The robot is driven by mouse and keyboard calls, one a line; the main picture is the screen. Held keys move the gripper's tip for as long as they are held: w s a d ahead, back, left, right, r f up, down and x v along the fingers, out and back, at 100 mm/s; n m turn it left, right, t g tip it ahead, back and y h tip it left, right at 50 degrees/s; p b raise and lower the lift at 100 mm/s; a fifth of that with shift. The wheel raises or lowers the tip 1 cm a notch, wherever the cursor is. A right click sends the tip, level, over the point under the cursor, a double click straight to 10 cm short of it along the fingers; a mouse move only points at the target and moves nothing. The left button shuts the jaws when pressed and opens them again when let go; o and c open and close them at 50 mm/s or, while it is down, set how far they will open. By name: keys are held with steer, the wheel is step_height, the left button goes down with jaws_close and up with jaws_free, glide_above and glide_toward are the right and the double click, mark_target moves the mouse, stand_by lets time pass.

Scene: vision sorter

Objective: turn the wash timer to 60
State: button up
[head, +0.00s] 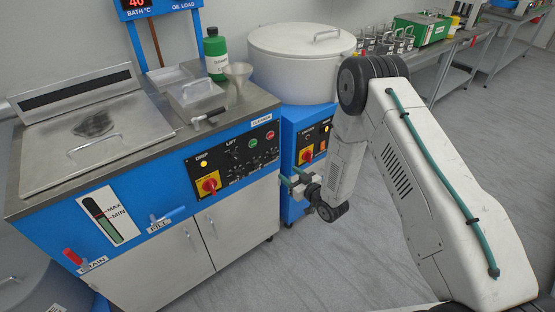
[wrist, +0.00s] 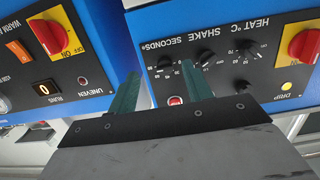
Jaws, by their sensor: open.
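The blue cleaner's black control panel (wrist: 225,68) is upside down in the wrist view, with small black knobs and the words HEAT °C and SHAKE SECONDS. One knob (wrist: 205,57) by the seconds lettering is just right of my right finger; a marked dial lies partly behind that finger. No "wash" label is readable, so I cannot tell which knob is the wash timer or its setting. My gripper (wrist: 160,72) is open and empty, its teal fingers pointing at the panel's edge. In the head view my gripper (head: 288,182) hangs right of the cleaner's panel (head: 236,160).
Red-on-yellow switches (head: 208,185) (wrist: 303,45) stand beside the knobs. A second blue machine (head: 307,140) with its own switch (wrist: 48,36) adjoins across a narrow gap. A round white tub (head: 300,65) stands above it. Grey floor in front is open.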

mark_target(276, 157)
steer(key=shift+t+y, duration=0.4)
steer(key=shift+t, duration=0.2)
steer(key=w+a+r, duration=0.1)
steer(key=w, duration=0.1)
steer(key=w+a, duration=0.2)
steer(key=w+a+r, duration=0.1)
steer(key=w, duration=0.1)
steer(key=shift+w+a+r, duration=0.25)
steer(key=shift+a+r, duration=0.05)
steer(key=c, duration=1)
